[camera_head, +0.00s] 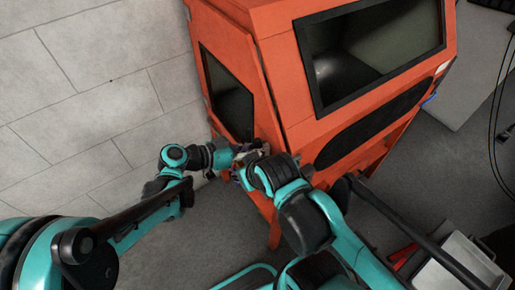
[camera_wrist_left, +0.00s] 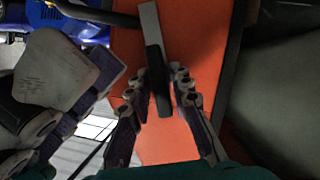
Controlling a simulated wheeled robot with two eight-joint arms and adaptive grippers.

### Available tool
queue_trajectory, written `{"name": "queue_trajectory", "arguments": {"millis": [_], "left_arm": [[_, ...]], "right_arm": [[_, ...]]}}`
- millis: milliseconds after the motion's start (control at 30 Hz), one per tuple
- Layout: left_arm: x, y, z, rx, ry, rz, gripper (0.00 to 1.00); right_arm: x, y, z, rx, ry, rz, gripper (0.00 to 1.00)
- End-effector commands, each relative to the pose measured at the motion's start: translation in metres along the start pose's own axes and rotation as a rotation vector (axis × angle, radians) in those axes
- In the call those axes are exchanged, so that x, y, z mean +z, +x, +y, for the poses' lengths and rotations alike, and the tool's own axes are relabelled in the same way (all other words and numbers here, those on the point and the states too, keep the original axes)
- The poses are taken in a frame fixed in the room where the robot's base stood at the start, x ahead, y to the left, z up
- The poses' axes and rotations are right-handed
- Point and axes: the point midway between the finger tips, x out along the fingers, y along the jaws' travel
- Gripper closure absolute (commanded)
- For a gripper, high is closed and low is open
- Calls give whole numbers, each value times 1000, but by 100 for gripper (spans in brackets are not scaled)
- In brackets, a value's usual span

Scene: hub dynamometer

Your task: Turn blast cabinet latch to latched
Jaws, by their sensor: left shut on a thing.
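The orange blast cabinet (camera_head: 270,70) stands at top centre in the head view. Its latch, a grey bar with a black grip (camera_wrist_left: 156,75), lies against the orange panel (camera_wrist_left: 185,30) in the left wrist view. My left gripper (camera_wrist_left: 157,88) has one finger on each side of the black grip and is shut on it. In the head view my left gripper (camera_head: 240,158) is at the cabinet's lower left corner, where the latch is too small and covered to make out. My right gripper (camera_wrist_left: 75,95) is close beside it; its jaw gap is unclear.
The cabinet has a dark side window (camera_head: 227,92) and a large front window (camera_head: 370,50). A grey bin (camera_head: 462,265) stands at lower right. Cables hang at the right edge. My two arms are crowded together at the cabinet corner.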

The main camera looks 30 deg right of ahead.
Motion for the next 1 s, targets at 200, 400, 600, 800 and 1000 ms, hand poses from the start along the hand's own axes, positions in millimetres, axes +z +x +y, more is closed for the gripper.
{"name": "queue_trajectory", "arguments": {"millis": [200, 400, 600, 800, 1000], "left_arm": [[1, 0, -1, 26, -64, 0, 100], [2, 1, -2, 80, -192, 0, 100], [2, 1, -3, 151, -364, 1, 100], [3, 1, -4, 224, -540, 0, 100], [4, 2, -4, 296, -715, 0, 100]], "right_arm": [[3, 4, 0, 0, 0, 0, 74], [7, 10, 0, 0, 0, 0, 74], [14, 19, 0, 0, 0, 0, 74], [20, 28, 0, 0, 0, 0, 74], [27, 38, 0, 0, 0, 0, 74]]}}
